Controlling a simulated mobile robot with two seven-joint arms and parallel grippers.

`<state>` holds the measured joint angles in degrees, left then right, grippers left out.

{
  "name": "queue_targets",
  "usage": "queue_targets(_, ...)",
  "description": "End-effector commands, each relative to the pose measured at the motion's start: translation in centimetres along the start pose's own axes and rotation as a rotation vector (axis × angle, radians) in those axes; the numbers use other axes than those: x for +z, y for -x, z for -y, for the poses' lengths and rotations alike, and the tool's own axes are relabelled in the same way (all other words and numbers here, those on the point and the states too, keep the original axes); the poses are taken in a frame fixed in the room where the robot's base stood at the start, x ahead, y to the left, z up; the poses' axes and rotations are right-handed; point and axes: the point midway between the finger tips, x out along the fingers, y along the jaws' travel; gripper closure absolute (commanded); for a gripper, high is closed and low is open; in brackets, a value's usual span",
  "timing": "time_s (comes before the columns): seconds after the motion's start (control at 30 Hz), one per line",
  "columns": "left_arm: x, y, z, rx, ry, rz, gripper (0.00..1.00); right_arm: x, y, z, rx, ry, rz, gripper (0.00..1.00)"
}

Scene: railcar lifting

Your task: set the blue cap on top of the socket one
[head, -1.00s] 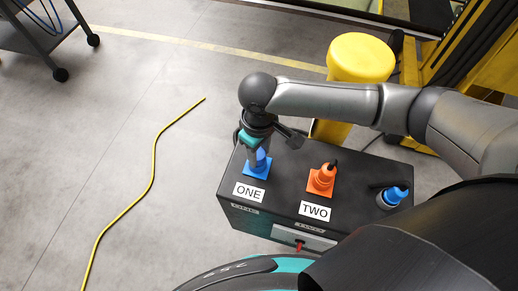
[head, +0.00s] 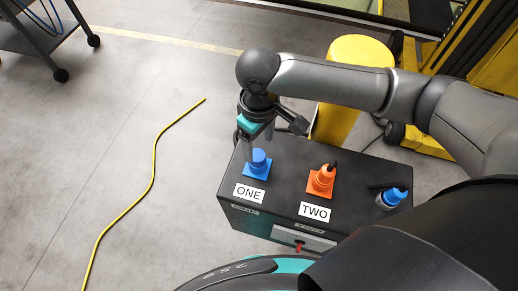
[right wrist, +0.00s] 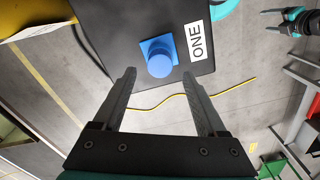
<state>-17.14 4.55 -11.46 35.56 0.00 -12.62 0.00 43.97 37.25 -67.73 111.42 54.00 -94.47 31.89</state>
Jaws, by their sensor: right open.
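Socket one has a blue square base (head: 257,174) on the black box, beside the "ONE" label. The round blue cap (head: 259,157) sits on top of it and looks upright; the right wrist view shows the cap (right wrist: 160,65) over the base too. My right gripper (head: 268,142) is open and empty, just above and behind the cap. In the right wrist view its two fingers (right wrist: 158,76) stand apart, one on each side of the cap, not touching it. My left gripper (right wrist: 288,22) appears small at the upper right there; its jaws are unclear.
An orange socket (head: 321,181) marked "TWO" stands right of socket one. A blue-topped grey cylinder (head: 391,198) is at the box's right end. A yellow post (head: 358,55) stands behind. A yellow cable (head: 150,180) lies on open floor to the left.

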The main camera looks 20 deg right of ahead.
Motion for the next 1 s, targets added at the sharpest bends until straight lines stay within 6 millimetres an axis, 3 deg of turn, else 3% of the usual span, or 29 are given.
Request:
queue_targets(0.2,0.0,0.5,0.1,0.0,0.0,0.0,0.27,-0.1,4.7,0.0,0.0,0.0,-0.002,0.25)
queue_targets(0.4,0.0,0.7,0.1,-0.001,0.0,0.001,0.27,0.0,7.0,0.0,-0.001,-0.001,0.0,0.25)
queue_targets(1.0,0.0,0.7,0.1,-0.001,0.0,0.001,0.27,0.0,7.3,0.0,-0.001,-0.001,0.002,0.25)
